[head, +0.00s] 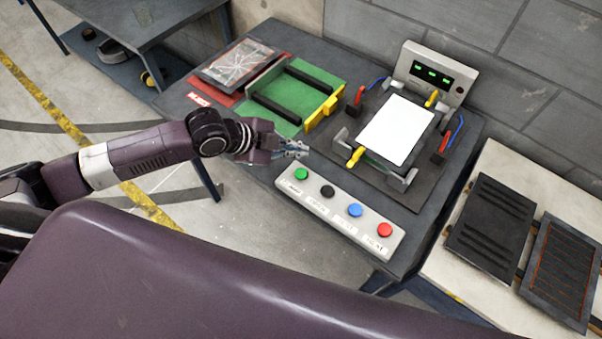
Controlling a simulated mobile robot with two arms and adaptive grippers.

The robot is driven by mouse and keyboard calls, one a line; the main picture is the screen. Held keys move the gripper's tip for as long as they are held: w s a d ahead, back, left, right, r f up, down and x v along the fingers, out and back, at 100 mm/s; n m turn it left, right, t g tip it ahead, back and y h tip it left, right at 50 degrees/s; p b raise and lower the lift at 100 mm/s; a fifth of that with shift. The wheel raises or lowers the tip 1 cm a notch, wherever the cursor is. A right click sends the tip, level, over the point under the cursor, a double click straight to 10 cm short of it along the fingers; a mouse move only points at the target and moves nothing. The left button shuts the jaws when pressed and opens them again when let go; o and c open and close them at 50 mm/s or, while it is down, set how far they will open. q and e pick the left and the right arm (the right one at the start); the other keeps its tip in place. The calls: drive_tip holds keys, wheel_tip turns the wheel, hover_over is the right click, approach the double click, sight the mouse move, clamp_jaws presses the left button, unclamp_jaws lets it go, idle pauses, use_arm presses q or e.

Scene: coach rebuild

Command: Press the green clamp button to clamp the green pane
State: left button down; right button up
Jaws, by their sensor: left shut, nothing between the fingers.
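The green clamp button (301,174) is the leftmost of a row on a pale button panel (322,216) at the table's front edge. My left gripper (303,149) is shut and empty. In the picture it is just above the green button, apart from it. A bright white pane (397,130) lies in the dark clamping fixture (421,189) right of the gripper; no green tint shows on its face. My right gripper is not in view.
Black (327,191), blue (354,209) and red (384,229) buttons sit beside the green one. A green rack (277,118) and a cracked pane (236,62) lie behind left. A display box (431,75) stands behind the fixture. Dark panels (490,226) lie on a pale bench at right.

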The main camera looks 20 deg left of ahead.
use_arm(q)
drive_tip(key=b, duration=0.5)
hover_over(299, 174)
wheel_tip(299, 174, down, 6)
drive_tip(key=shift+r, duration=0.25)
wheel_tip(299, 174, down, 2)
drive_tip(key=shift+b, duration=0.4)
drive_tip(key=shift+f, duration=0.15)
idle(0.3)
drive_tip(key=shift+f, duration=0.3)
drive_tip(key=shift+f+b, duration=0.35)
drive_tip(key=shift+f, duration=0.15)
idle(0.6)
drive_tip(key=shift+r, duration=0.1)
drive_tip(key=shift+r+p, duration=0.8)
drive_tip(key=shift+p, duration=0.15)
